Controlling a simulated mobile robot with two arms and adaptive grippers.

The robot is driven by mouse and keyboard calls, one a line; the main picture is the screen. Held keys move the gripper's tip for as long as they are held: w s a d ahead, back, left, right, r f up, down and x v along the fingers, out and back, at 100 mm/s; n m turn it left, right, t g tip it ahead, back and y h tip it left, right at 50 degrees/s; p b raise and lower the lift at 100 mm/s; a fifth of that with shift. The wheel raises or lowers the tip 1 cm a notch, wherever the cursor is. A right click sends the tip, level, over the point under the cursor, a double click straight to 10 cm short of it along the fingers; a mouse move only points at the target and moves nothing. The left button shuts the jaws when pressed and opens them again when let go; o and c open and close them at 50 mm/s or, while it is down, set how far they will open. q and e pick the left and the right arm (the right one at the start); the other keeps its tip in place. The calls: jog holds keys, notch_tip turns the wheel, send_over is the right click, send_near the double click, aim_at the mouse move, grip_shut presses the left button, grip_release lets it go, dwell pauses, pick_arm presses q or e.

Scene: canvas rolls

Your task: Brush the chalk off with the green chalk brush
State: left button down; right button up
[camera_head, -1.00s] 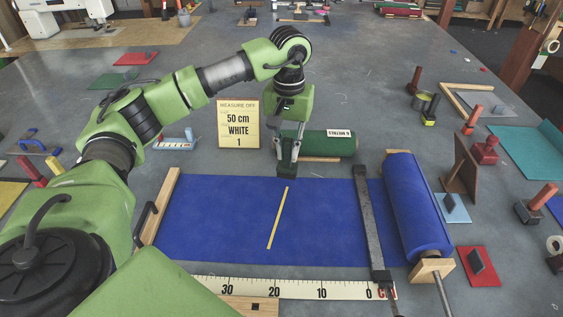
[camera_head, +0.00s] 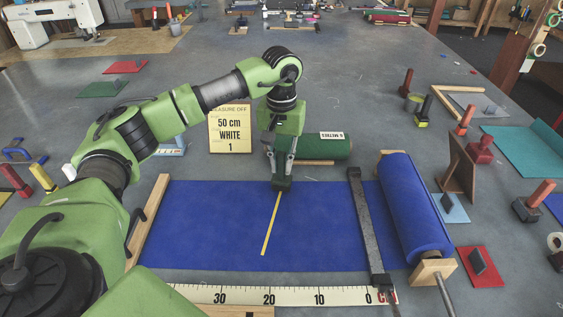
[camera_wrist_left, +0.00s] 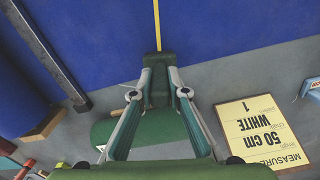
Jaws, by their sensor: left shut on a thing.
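Blue canvas (camera_head: 220,230) lies flat, unrolled from the blue roll (camera_head: 413,205) on the right. A thin yellow chalk line (camera_head: 271,224) runs across it at a slight slant; it also shows in the left wrist view (camera_wrist_left: 156,25). My left gripper (camera_head: 283,174) points down, shut on the dark green chalk brush (camera_head: 282,185). The brush is at the canvas's far edge, over the far end of the chalk line, and hides that end. In the left wrist view the brush (camera_wrist_left: 158,82) sits between both fingers. I cannot tell whether it touches the canvas. My right gripper is not in view.
A dark metal bar (camera_head: 366,225) crosses the canvas near the roll, and a wooden strip (camera_head: 150,218) borders its left. A ruler (camera_head: 290,296) lies along the near edge.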

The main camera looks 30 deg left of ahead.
pick_arm(q)
jog(key=shift+f, duration=0.25)
jog(key=shift+f+b, duration=0.3)
jog(key=shift+b, duration=0.15)
jog(key=shift+s+d, duration=0.3)
jog(key=shift+s, duration=0.45)
jog(key=shift+s+d, duration=0.25)
jog(key=shift+s, duration=0.45)
jog(key=shift+s, duration=0.1)
jog(key=shift+s+d+b, duration=0.2)
jog(key=shift+s+d, duration=0.05)
jog(key=shift+s, duration=0.4)
jog(key=shift+s+d+b, duration=0.2)
jog(key=shift+s+d, duration=0.05)
jog(key=shift+s, duration=0.4)
jog(key=shift+s+d+b, duration=0.2)
jog(key=shift+s+d, duration=0.05)
jog(key=shift+s, duration=0.5)
jog(key=shift+s+d+b, duration=0.2)
jog(key=shift+s+d, duration=0.05)
jog(key=shift+s, duration=0.45)
